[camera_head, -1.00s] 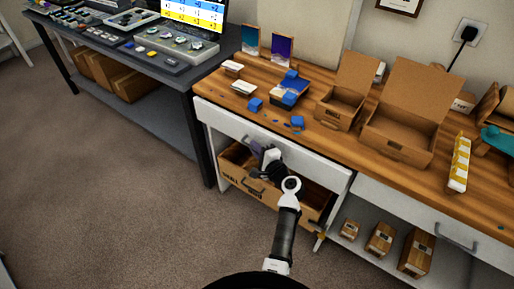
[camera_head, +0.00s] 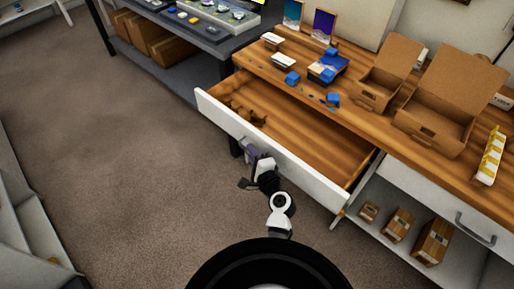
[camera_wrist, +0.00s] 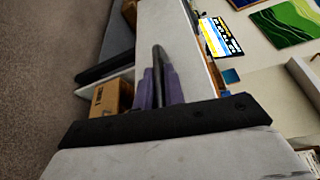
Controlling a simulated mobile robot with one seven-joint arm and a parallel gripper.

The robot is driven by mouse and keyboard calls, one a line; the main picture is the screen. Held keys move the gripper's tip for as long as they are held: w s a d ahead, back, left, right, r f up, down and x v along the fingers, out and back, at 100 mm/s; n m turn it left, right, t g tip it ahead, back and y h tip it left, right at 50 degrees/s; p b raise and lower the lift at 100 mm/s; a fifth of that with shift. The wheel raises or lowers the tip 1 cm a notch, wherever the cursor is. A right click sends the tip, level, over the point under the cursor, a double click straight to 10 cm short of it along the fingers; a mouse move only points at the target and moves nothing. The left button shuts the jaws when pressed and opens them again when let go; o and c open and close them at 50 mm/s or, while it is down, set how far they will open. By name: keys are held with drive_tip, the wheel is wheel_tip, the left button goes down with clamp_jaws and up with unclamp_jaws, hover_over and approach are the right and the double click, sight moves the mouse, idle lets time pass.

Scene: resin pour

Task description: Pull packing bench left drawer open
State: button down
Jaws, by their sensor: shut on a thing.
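The packing bench's left drawer (camera_head: 310,178) stands pulled well out, its white front away from the bench and its wooden inside showing. A few small brown items lie at its left end. My gripper (camera_head: 252,158) is at the drawer front, shut on the drawer's handle, which is mostly hidden by the fingers in the head view. In the wrist view the dark handle bar (camera_wrist: 159,62) runs between the purple fingertips of my gripper (camera_wrist: 158,88), beside the pale drawer front (camera_wrist: 180,50).
The bench top (camera_head: 345,125) holds blue blocks, cards and two open cardboard boxes (camera_head: 440,105). Small boxes (camera_head: 398,225) stand on the shelf below right. A right drawer (camera_head: 450,205) is shut. A grey table (camera_head: 200,50) stands at the left. Carpet in front is clear.

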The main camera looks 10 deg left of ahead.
drive_tip(key=shift+s, duration=0.2)
drive_tip(key=c, duration=1.5)
unclamp_jaws()
drive_tip(key=shift+a, duration=0.1)
drive_tip(key=shift+s, duration=0.15)
